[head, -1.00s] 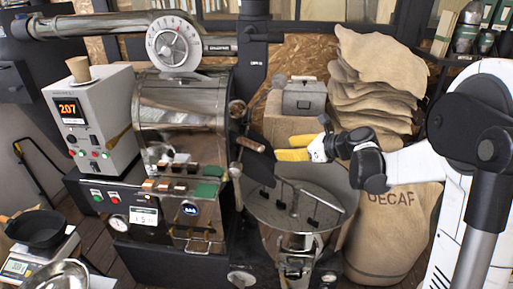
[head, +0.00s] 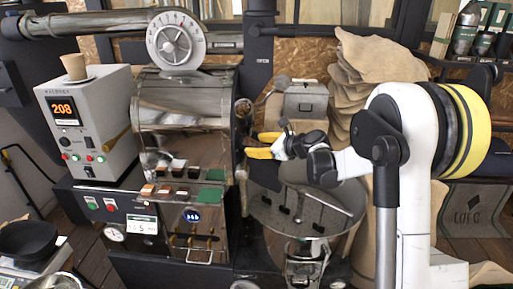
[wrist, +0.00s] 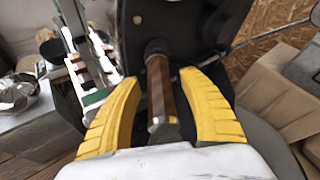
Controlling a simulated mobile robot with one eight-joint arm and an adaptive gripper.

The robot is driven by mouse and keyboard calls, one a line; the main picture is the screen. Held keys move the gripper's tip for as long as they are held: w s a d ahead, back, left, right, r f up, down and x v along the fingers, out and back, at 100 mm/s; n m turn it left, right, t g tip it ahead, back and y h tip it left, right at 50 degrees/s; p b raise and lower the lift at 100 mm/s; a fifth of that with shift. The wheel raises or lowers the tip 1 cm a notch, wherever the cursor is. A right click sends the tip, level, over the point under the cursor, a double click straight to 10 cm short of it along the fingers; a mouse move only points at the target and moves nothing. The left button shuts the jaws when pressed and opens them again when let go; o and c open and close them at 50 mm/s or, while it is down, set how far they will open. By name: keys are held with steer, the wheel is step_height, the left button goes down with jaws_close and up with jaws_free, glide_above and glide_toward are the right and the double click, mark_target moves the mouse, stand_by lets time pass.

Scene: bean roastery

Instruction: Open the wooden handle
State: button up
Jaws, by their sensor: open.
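The wooden handle (wrist: 156,95) is a short brown grip on a dark metal stem. In the wrist view it lies between the two yellow fingers of my gripper (wrist: 157,82), with a gap on each side. In the head view my gripper (head: 262,145) is open at the front of the roaster, and the handle is mostly hidden around the fingertips. I cannot tell whether the fingers touch the handle.
The steel roaster drum (head: 180,103) and its switch panel stand left of my gripper. The round cooling tray (head: 340,215) is below my arm. A grey box (head: 305,98) and stacked burlap sacks (head: 365,70) stand behind.

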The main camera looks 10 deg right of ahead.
jaws_close()
steer(key=s+d, duration=0.6)
steer(key=s, duration=0.2)
steer(key=shift+d, duration=0.3)
steer(key=shift+s, duration=0.1)
jaws_free()
steer(key=shift+r, duration=0.1)
steer(key=v, duration=1.2)
